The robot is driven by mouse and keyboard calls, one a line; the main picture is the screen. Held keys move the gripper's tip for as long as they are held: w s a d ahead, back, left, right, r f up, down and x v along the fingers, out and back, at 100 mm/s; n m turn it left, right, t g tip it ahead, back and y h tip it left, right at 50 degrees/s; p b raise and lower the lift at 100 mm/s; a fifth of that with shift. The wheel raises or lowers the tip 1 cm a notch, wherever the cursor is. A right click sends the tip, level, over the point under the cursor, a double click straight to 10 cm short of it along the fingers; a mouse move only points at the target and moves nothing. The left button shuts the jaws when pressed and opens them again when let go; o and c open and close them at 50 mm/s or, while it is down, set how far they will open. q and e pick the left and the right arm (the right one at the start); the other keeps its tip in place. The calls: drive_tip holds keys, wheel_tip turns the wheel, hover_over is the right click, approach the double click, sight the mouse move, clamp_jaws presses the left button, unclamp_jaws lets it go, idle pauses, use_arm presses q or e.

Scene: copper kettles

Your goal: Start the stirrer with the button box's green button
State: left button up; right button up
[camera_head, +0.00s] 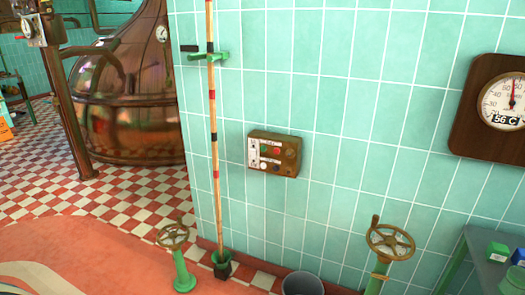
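The button box (290,143) is a small brown box on the turquoise tiled wall, near the middle of the view. Its front has a white label strip at the left. A small green button (264,148) sits near the left of the upper row, with a red button (277,150) to its right. Further small controls sit below and at the right, too small to make out well. Nothing covers the box. The stirrer itself cannot be made out. Neither of my grippers is in view.
A striped pole (213,140) stands against the wall left of the box. Two handwheel valves (173,236) (390,242) and a dark bucket (302,284) stand below. A copper kettle (125,100) is at left, a dial thermometer (500,100) at right. The wall around the box is clear.

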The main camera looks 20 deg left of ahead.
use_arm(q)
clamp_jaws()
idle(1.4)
